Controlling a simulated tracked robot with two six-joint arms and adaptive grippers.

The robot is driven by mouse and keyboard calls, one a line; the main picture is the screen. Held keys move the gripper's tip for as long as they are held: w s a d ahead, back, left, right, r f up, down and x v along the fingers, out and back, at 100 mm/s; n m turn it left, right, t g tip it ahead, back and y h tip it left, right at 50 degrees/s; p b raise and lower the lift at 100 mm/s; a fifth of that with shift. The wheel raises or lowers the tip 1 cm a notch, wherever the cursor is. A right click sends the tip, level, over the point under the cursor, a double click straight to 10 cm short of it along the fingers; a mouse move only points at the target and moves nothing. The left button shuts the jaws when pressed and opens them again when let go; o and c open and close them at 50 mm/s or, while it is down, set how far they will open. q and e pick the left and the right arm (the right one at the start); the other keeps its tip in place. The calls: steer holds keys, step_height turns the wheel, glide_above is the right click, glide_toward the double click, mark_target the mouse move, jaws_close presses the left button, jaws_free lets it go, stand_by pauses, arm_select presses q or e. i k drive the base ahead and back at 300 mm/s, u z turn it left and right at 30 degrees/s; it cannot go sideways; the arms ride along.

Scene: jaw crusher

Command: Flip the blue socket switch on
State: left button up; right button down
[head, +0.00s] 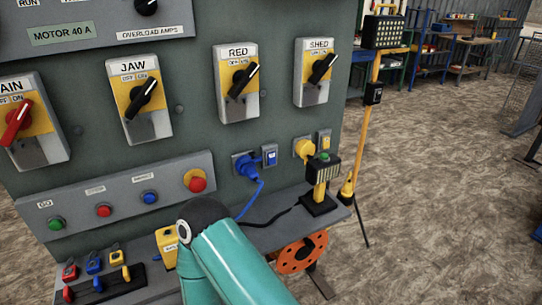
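The blue socket switch (269,155) is a small blue-framed switch on the grey-green panel, in the middle of the head view. It sits just right of the blue socket (242,162), which has a blue plug (249,168) in it and a blue cable hanging down. The switch is in plain sight, with nothing in front of it. It is too small to tell which way its rocker is set. A teal arm link of mine rises from the bottom edge, below the switch and apart from it. Neither gripper shows.
A yellow socket (304,148) with its own switch (324,139) is to the right. A lamp on a black base (319,204) stands on the shelf (283,231). Rotary handles (238,82) stick out above. A red mushroom button (197,184) is at lower left.

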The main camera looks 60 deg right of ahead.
mark_target(272, 155)
steer(key=z, duration=0.15)
steer(key=k, duration=1.55)
steer(key=z, duration=0.6)
steer(key=i, duration=0.95)
